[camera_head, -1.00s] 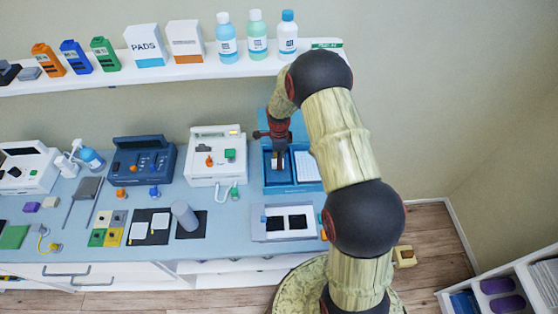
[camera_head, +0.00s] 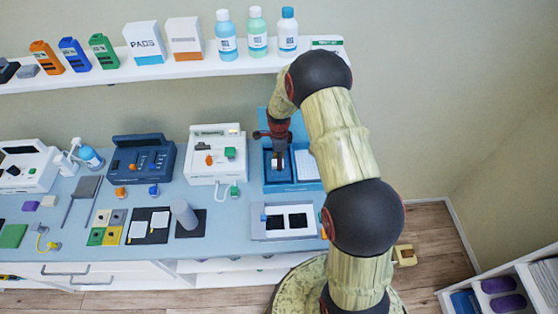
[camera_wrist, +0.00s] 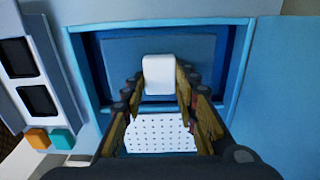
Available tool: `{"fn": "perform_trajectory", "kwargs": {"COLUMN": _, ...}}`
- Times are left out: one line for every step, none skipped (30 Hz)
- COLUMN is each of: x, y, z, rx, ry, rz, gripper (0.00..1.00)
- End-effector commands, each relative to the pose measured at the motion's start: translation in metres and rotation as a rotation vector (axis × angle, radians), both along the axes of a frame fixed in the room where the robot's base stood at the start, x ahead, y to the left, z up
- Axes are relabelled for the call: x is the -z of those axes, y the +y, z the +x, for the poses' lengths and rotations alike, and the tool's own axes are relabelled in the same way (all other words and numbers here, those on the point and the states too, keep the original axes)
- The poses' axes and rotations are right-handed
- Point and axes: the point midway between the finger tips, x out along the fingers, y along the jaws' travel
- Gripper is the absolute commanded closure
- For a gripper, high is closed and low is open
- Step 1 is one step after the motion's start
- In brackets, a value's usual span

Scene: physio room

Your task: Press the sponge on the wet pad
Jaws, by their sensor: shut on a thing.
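My gripper (camera_head: 278,163) points down into the dark blue well at the left of a blue tray (camera_head: 291,188). In the wrist view the gripper (camera_wrist: 160,88) is shut on a small white block (camera_wrist: 158,68), which looks like the sponge. The block sits between the fingertips, over the blue well floor (camera_wrist: 110,60). I cannot tell whether it touches the floor. A white perforated plate (camera_wrist: 160,134) lies in the tray's other part and also shows in the head view (camera_head: 306,166). I cannot clearly make out a separate wet pad.
A white tray with two dark windows (camera_head: 258,231) stands in front. A white device (camera_head: 203,171) and a dark blue device (camera_head: 128,168) stand to the left. A shelf (camera_head: 180,76) with bottles and boxes runs above. A grey cylinder (camera_head: 184,213) stands on a black mat.

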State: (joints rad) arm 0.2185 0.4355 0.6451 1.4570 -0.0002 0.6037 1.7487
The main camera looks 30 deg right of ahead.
Motion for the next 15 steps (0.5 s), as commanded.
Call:
{"fn": "perform_trajectory", "kwargs": {"x": 0.0010, "y": 0.0000, "z": 0.0000, "rx": 0.000, "ry": 0.000, "rz": 0.000, "gripper": 0.91}}
{"fn": "perform_trajectory", "kwargs": {"x": 0.0013, "y": 0.0000, "z": 0.0000, "rx": 0.000, "ry": 0.000, "rz": 0.000, "gripper": 0.91}}
{"fn": "perform_trajectory", "kwargs": {"x": 0.0018, "y": 0.0000, "z": 0.0000, "rx": 0.000, "ry": 0.000, "rz": 0.000, "gripper": 0.91}}
{"fn": "perform_trajectory", "kwargs": {"x": 0.0021, "y": 0.0000, "z": 0.0000, "rx": 0.000, "ry": 0.000, "rz": 0.000, "gripper": 0.91}}
{"fn": "perform_trajectory", "kwargs": {"x": 0.0024, "y": 0.0000, "z": 0.0000, "rx": 0.000, "ry": 0.000, "rz": 0.000, "gripper": 0.91}}
{"fn": "perform_trajectory", "kwargs": {"x": 0.0029, "y": 0.0000, "z": 0.0000, "rx": 0.000, "ry": 0.000, "rz": 0.000, "gripper": 0.91}}
{"fn": "perform_trajectory", "kwargs": {"x": 0.0032, "y": 0.0000, "z": 0.0000, "rx": 0.000, "ry": 0.000, "rz": 0.000, "gripper": 0.91}}
{"fn": "perform_trajectory", "kwargs": {"x": 0.0036, "y": 0.0000, "z": 0.0000, "rx": 0.000, "ry": 0.000, "rz": 0.000, "gripper": 0.91}}
{"fn": "perform_trajectory", "kwargs": {"x": 0.0040, "y": 0.0000, "z": 0.0000, "rx": 0.000, "ry": 0.000, "rz": 0.000, "gripper": 0.91}}
{"fn": "perform_trajectory", "kwargs": {"x": 0.0043, "y": 0.0000, "z": 0.0000, "rx": 0.000, "ry": 0.000, "rz": 0.000, "gripper": 0.91}}
{"fn": "perform_trajectory", "kwargs": {"x": 0.0047, "y": 0.0000, "z": -0.0001, "rx": 0.000, "ry": 0.000, "rz": 0.000, "gripper": 0.91}}
{"fn": "perform_trajectory", "kwargs": {"x": 0.0051, "y": 0.0000, "z": -0.0001, "rx": 0.000, "ry": 0.000, "rz": 0.000, "gripper": 0.91}}
{"fn": "perform_trajectory", "kwargs": {"x": 0.0054, "y": 0.0000, "z": -0.0001, "rx": 0.000, "ry": 0.000, "rz": 0.000, "gripper": 0.91}}
{"fn": "perform_trajectory", "kwargs": {"x": 0.0058, "y": 0.0000, "z": -0.0001, "rx": 0.000, "ry": 0.000, "rz": 0.000, "gripper": 0.91}}
{"fn": "perform_trajectory", "kwargs": {"x": 0.0062, "y": 0.0000, "z": -0.0001, "rx": 0.000, "ry": 0.000, "rz": 0.000, "gripper": 0.91}}
